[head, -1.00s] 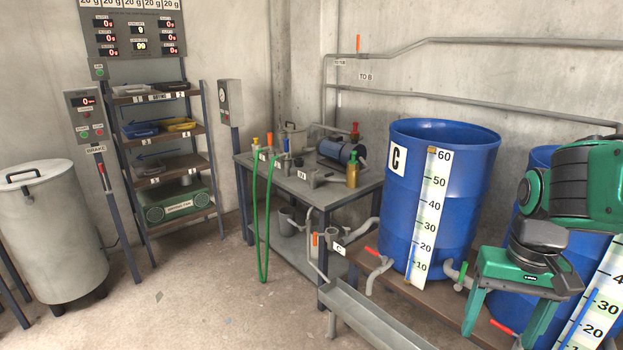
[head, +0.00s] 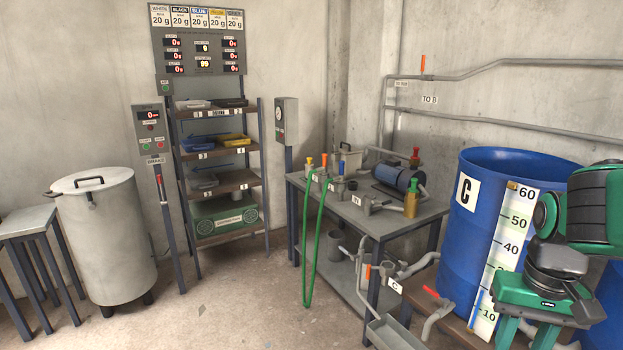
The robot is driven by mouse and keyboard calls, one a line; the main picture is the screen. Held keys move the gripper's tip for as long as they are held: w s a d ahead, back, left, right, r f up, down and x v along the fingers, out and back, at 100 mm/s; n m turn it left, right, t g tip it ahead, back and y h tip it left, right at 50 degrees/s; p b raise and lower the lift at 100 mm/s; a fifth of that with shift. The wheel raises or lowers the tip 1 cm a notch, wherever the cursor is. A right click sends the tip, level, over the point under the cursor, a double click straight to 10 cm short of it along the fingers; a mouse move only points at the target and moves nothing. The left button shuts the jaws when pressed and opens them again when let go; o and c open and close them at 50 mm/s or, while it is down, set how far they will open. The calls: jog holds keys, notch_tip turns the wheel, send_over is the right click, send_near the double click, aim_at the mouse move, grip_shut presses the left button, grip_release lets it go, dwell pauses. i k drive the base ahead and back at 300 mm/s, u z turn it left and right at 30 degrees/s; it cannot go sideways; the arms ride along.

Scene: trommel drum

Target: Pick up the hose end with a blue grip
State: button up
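A green hose (head: 308,262) hangs in a long loop down the front of the grey workbench (head: 400,226). A small blue piece (head: 331,168) shows there, by the hose's right end. It looks like the blue grip, but it is too small to be sure. My gripper (head: 527,336) is at the lower right, in front of the blue barrel and well apart from the hose. Its green fingers stand apart with nothing seen between them; their tips are cut off by the frame's lower edge.
A blue barrel (head: 454,240) marked C stands right of the bench. The floor before the bench is clear.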

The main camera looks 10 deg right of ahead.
aim_at(340, 179)
jog(key=u, duration=0.35)
jog(key=i, duration=1.15)
jog(key=u, duration=0.25)
jog(key=i, duration=1.15)
jog(key=z, duration=0.5)
jog(key=i, duration=1.2)
jog(key=z, duration=0.45)
